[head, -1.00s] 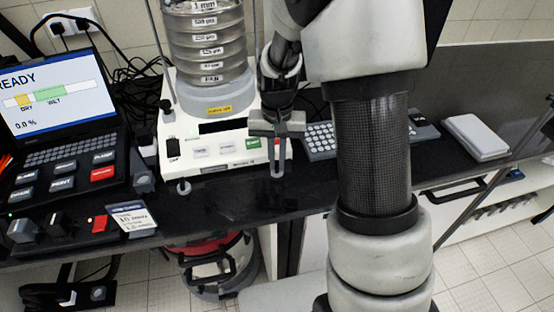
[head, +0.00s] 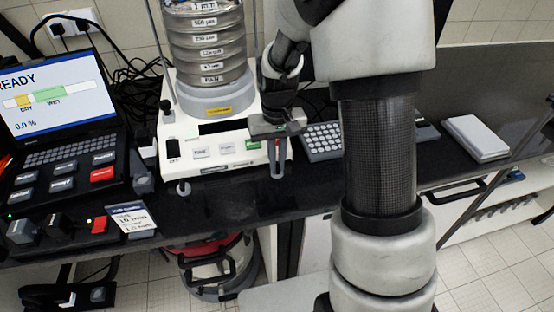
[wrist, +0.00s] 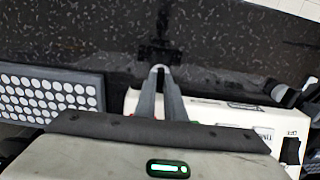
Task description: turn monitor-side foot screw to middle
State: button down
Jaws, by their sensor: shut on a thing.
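The white sieve shaker (head: 225,157) stands on the black bench with a stack of sieves (head: 208,45) on it. One foot screw (head: 183,188) shows under its front left corner, on the side of the lit monitor (head: 50,85). My gripper (head: 277,172) points down at the shaker's front right corner. Its fingers are shut on the foot screw there, which they mostly hide. The screw's turn position cannot be read.
A control panel with a red button (head: 102,174) and a printed card (head: 131,217) are at left. The bench's front edge is close.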

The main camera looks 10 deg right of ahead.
aim_at(277, 165)
jog(key=c, duration=2.1)
grip_release()
notch_tip(277, 165, up, 18)
jog(key=shift+f+p, duration=0.2)
jog(key=shift+p, duration=0.7)
jog(key=s+r+t+p, duration=0.2)
jog(key=s+r, duration=0.2)
jog(key=s, duration=0.2)
jog(key=s+r+t+p, duration=0.1)
jog(key=s+r+p, duration=0.1)
jog(key=s+r, duration=0.2)
jog(key=s+r+t+p, duration=0.2)
jog(key=s+r, duration=0.2)
jog(key=s, duration=0.5)
jog(key=shift+s+d+r+t+p, duration=0.2)
jog(key=shift+d+r+t+p, duration=0.1)
jog(key=shift+p, duration=0.1)
